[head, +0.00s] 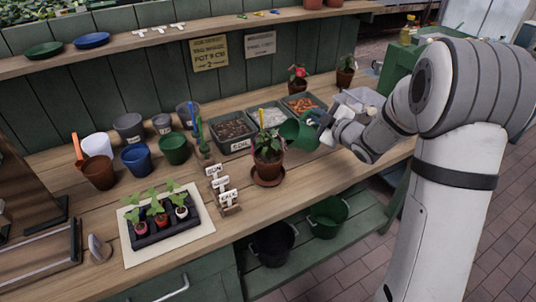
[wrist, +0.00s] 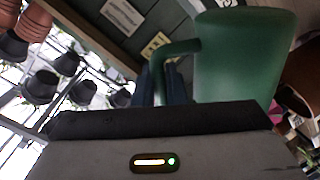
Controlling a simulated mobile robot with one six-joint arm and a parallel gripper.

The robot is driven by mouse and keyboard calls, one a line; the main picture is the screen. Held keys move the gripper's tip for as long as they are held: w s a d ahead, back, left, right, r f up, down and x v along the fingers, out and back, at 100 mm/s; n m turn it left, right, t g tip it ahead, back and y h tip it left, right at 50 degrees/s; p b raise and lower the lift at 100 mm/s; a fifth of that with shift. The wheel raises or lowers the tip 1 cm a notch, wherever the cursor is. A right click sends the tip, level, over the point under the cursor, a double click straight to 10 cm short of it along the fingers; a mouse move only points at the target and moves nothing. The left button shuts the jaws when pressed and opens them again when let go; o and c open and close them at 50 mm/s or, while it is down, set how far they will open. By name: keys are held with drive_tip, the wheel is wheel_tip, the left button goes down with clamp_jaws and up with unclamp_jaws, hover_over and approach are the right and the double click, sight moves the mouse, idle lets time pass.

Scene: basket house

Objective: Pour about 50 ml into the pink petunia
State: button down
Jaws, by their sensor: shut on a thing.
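My gripper (head: 318,120) is shut on the handle of a green watering can (head: 297,131), held above the bench. In the wrist view the can (wrist: 246,58) looms large, and its handle (wrist: 172,52) lies between my dark fingers. The can's left end is beside a leafy plant (head: 267,146) in a terracotta pot (head: 268,168) on a saucer (head: 268,178). A yellow tag stands in that pot. Whether this plant is the pink petunia is too small to tell. A plant with a red-pink flower (head: 298,75) stands further back. No water stream is visible.
Trays of soil (head: 232,130), white grains (head: 268,118) and orange-brown bits (head: 301,105) lie behind the can. Small signs (head: 222,185) stand left of the potted plant. Seedlings (head: 160,215) sit at front left. Several empty pots (head: 136,158) stand at left.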

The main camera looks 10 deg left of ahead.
drive_tip(key=shift+s+a+r+n, duration=0.1)
drive_tip(key=shift+a+r+n, duration=0.1)
drive_tip(key=shift+r+n, duration=0.15)
idle(1.3)
drive_tip(key=w+d+f+m+y+b, duration=0.1)
drive_tip(key=w+d+f+m+b, duration=0.1)
drive_tip(key=d+f+m, duration=0.2)
drive_tip(key=shift+w+d+f+m, duration=0.35)
drive_tip(key=shift+f+m, duration=0.6)
drive_tip(key=shift+f, duration=0.85)
idle(0.5)
drive_tip(key=shift+w+d+f+m+t+y+p, duration=0.15)
drive_tip(key=shift+w+d+m+y+p, duration=0.2)
drive_tip(key=shift+d+m, duration=0.55)
drive_tip(key=shift+w+d+f+m+t+y+p, duration=0.2)
drive_tip(key=shift+w+d+m, duration=0.3)
drive_tip(key=shift+m, duration=0.8)
